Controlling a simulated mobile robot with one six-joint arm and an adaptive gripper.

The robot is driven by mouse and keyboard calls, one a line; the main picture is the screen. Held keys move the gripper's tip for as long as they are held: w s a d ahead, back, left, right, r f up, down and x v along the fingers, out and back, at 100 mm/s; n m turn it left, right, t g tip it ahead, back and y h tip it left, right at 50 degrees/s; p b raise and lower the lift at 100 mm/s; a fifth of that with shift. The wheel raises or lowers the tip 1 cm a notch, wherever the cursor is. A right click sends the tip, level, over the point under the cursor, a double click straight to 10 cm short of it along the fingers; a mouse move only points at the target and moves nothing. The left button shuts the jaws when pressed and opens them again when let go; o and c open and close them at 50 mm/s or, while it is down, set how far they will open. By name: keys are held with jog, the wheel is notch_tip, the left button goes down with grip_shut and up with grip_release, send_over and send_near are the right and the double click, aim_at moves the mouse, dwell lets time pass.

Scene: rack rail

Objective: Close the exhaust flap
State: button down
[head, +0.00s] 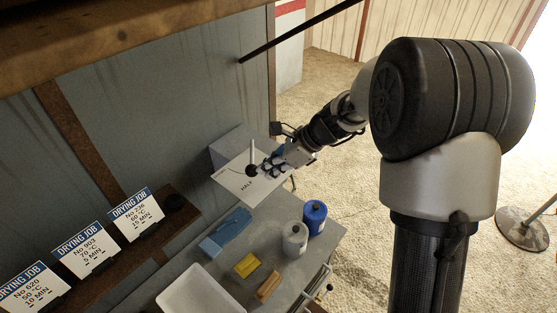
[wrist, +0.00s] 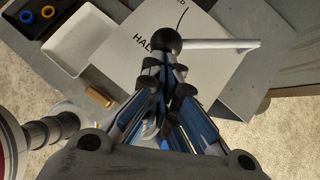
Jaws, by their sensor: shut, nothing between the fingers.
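The exhaust flap's control shows as a white panel (head: 234,182) on a grey box, printed with a curved line and the word HALF. It also shows in the wrist view (wrist: 215,85), with another label partly cut off. A pale lever (wrist: 222,44) ends in a black knob (wrist: 167,40); in the head view the knob (head: 252,171) sits near HALF. My gripper (head: 266,170) is shut and empty, right beside the knob. In the wrist view its fingertips (wrist: 165,66) are just below the knob; I cannot tell whether they touch. The flap itself is not recognisable.
Drying job cards (head: 136,213) line the shelf at left.

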jog(key=shift+s+a, duration=0.1)
jog(key=shift+a, duration=0.05)
jog(key=shift+s+a+m+t+b, duration=0.15)
jog(key=shift+a+m+t, duration=0.1)
jog(key=shift+a+m, duration=0.2)
jog(key=shift+s+a+m+t+b, duration=0.15)
jog(key=shift+a+m+t, duration=0.15)
jog(key=shift+a, duration=0.25)
jog(key=a+m+t, duration=0.1)
jog(key=a, duration=0.1)
jog(key=a+m+h, duration=0.1)
jog(key=a+m, duration=0.1)
jog(key=shift+t+h, duration=0.3)
jog(key=shift+t, duration=0.05)
jog(key=shift+w+a+r+m+t+h, duration=0.15)
jog(key=shift+a+m+t+h, duration=0.1)
jog(key=shift+a+m, duration=0.3)
jog(key=shift+w+a+m+t+h, duration=0.15)
jog(key=shift+a+m+t, duration=0.1)
jog(key=shift+a+m, duration=0.25)
jog(key=shift+w+a+p, duration=0.2)
jog(key=shift+a+p, duration=0.15)
jog(key=shift+a, duration=0.35)
